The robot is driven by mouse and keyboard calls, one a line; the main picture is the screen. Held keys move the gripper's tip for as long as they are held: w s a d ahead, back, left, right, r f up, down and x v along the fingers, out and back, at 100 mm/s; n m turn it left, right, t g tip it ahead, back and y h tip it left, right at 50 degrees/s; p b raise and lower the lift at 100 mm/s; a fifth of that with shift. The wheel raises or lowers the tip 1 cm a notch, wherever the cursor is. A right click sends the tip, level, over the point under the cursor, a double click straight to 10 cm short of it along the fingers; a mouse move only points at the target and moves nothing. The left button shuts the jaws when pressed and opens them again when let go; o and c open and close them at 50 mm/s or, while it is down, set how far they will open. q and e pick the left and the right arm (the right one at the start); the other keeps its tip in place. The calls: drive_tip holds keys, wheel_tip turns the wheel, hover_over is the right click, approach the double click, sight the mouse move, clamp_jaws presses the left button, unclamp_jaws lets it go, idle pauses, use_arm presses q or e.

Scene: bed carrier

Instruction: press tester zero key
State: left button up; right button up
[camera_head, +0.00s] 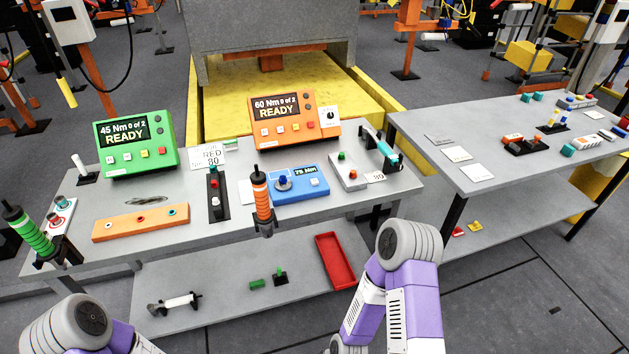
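The likely tester is a small blue box (299,192) on the front right part of the grey workbench. Its small display (305,171) reads about 75 Nm. A dark blue round knob or socket (283,182) sits on its left side, and a small white key (314,181) sits on its right. Key labels are too small to read, so I cannot tell whether this is the zero key. Both my arms show at the bottom edge as grey joints and purple links. Neither gripper is in view, and nothing of mine touches the blue box.
Behind it stand a green controller (138,166) and an orange controller (291,139), both showing READY. An orange-handled tool (262,196) stands upright just left of the blue box. A red tray (335,261) lies on the lower shelf. A second table (500,174) stands right.

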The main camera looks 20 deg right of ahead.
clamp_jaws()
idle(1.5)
